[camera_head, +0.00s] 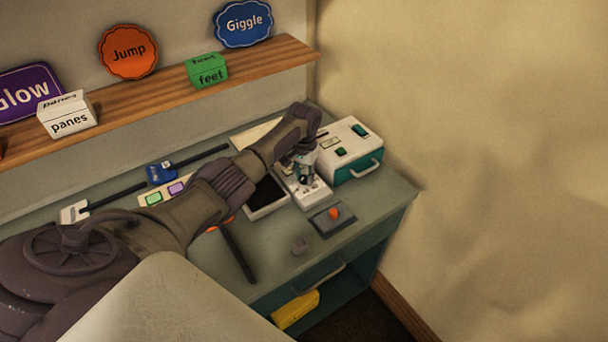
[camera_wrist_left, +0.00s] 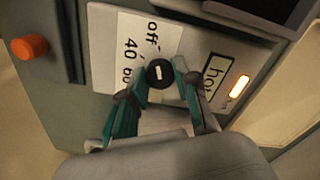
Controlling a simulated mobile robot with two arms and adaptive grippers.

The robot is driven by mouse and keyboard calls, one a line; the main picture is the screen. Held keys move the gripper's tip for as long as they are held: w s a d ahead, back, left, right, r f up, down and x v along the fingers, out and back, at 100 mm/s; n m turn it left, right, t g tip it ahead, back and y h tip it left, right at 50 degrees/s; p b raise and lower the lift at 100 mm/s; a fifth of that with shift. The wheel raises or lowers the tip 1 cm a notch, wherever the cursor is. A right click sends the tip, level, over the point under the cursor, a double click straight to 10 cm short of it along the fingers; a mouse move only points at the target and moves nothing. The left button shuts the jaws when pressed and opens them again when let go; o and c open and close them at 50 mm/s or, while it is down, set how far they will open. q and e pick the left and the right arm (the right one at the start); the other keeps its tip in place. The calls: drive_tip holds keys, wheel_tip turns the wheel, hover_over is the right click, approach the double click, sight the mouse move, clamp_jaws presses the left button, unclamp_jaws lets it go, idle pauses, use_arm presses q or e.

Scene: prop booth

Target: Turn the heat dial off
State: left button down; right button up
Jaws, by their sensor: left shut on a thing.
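The heat dial is a small round black knob (camera_wrist_left: 160,72) with a short white mark, on a pale panel (camera_head: 315,195) on the desk. Beside it in the left wrist view is a white scale card (camera_wrist_left: 132,45) reading "off", "40" and a partly hidden number. On the other side are a "hot" label (camera_wrist_left: 215,82) and a glowing orange lamp (camera_wrist_left: 240,86). My left gripper (camera_wrist_left: 162,80) has its teal fingers closed on the knob from both sides. In the head view the gripper (camera_head: 305,168) hides most of the dial. My right gripper is not in view.
A white and teal box with a handle (camera_head: 352,143) stands close behind the panel. An orange button (camera_head: 334,212) on a dark plate is in front. A black tray (camera_head: 266,202) lies left. A wooden shelf (camera_head: 150,92) with signs and blocks runs along the wall.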

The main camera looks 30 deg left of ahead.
sight(304, 177)
use_arm(q)
drive_tip(key=shift+m, duration=0.6)
drive_tip(key=c, duration=0.8)
unclamp_jaws()
drive_tip(key=shift+c, duration=0.2)
drive_tip(key=shift+r, duration=0.1)
wheel_tip(304, 177, up, 12)
drive_tip(key=shift+f, duration=0.2)
